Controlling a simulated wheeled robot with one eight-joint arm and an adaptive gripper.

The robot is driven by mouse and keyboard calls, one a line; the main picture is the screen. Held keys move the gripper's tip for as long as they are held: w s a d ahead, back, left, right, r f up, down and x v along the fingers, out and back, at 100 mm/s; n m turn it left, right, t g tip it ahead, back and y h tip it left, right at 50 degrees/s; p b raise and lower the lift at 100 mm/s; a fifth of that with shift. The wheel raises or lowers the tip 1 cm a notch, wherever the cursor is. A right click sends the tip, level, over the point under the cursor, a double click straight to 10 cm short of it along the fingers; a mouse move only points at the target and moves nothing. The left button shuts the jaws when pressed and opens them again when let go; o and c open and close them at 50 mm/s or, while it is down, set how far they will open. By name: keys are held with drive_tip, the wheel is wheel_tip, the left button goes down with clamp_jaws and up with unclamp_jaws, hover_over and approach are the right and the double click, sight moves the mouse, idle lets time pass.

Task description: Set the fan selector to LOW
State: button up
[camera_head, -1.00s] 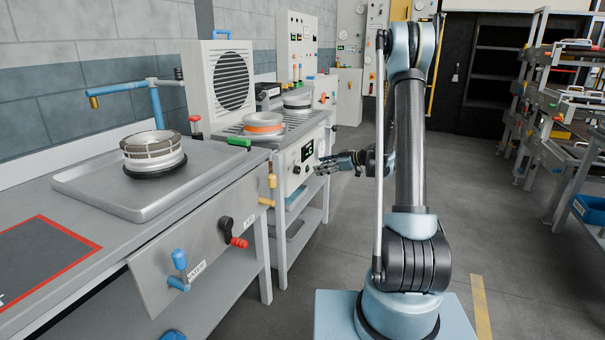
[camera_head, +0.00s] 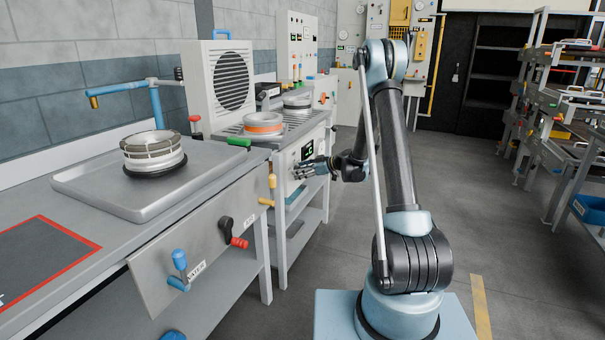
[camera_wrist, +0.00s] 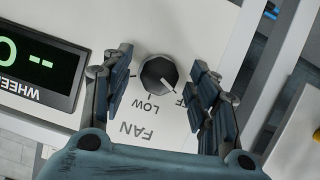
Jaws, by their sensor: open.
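The fan selector (camera_wrist: 158,75) is a round dark knob on a pale panel in the wrist view. Its white pointer mark aims to the lower right, at a label partly hidden by the right finger, of which I read "FF". The LOW label (camera_wrist: 152,105) is upside down just below the knob, and the word FAN (camera_wrist: 136,130) is below that. My gripper (camera_wrist: 162,66) is open, with one finger on each side of the knob and gaps between. In the head view my gripper (camera_head: 308,168) is at the front panel of the fan cabinet and hides the knob.
A dark display (camera_wrist: 38,68) with green digits is left of the knob. A nearer bench carries a tray (camera_head: 85,183) and levers, including a red-handled one (camera_head: 238,242).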

drive_tip(key=c, duration=1)
drive_tip(key=shift+c, duration=0.2)
drive_tip(key=m+g+y, duration=0.1)
drive_tip(key=m, duration=0.2)
drive_tip(key=m+g+y, duration=0.1)
drive_tip(key=m+g, duration=0.1)
drive_tip(key=m, duration=0.1)
drive_tip(key=m+g+y, duration=0.1)
drive_tip(key=m+g, duration=0.1)
drive_tip(key=shift+w+d+f+m, duration=0.1)
drive_tip(key=shift+w+m, duration=0.3)
